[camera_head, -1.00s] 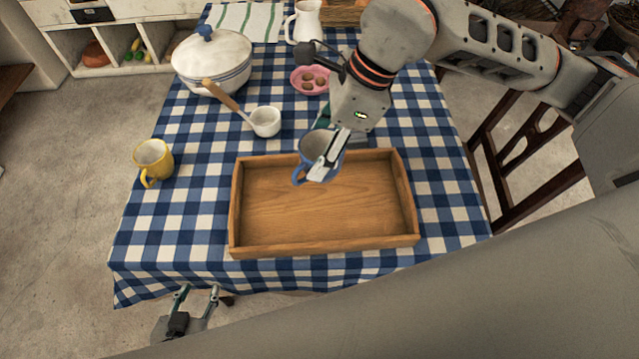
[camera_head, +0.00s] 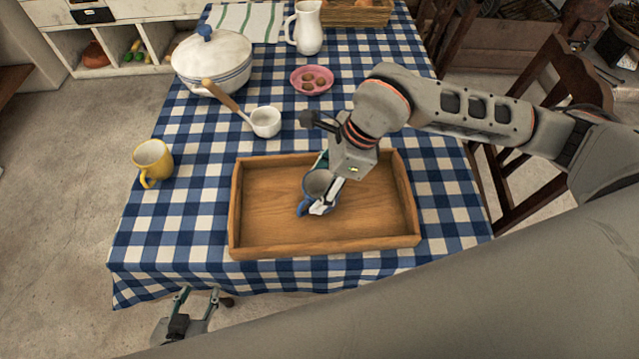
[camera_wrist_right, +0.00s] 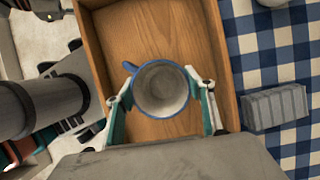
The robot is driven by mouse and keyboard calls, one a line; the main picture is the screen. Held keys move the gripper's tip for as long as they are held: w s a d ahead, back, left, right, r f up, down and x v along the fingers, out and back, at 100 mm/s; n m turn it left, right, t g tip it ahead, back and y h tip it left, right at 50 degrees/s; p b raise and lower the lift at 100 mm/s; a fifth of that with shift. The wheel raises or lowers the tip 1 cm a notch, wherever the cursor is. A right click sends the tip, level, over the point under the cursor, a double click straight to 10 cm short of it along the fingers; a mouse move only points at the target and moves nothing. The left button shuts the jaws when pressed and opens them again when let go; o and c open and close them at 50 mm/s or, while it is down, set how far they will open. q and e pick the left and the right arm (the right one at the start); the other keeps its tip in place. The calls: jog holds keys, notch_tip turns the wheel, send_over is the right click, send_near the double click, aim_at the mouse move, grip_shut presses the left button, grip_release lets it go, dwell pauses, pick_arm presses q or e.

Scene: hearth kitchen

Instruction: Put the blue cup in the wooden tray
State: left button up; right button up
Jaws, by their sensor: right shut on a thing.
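The blue cup (camera_head: 317,183), with a pale inside, is upright within the outline of the wooden tray (camera_head: 270,246). My right gripper (camera_head: 322,190) is shut on the cup, with a finger on either side. The right wrist view shows the cup (camera_wrist_right: 160,88) between the fingers (camera_wrist_right: 166,98), with tray floor around it. I cannot tell whether its base touches the tray floor. The tray is otherwise empty. My left gripper (camera_head: 199,293) is open and empty, off the table's front edge at lower left.
A yellow mug (camera_head: 153,160) stands left of the tray. Behind are a white ladle (camera_head: 265,122), a lidded pot (camera_head: 212,63), a pink plate (camera_head: 311,80) and a white jug (camera_head: 308,28). A grey block (camera_wrist_right: 275,107) lies beside the tray in the wrist view.

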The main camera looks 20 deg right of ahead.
jog(key=o, duration=1.2)
jog(key=shift+o, duration=0.2)
jog(key=v, duration=1.2)
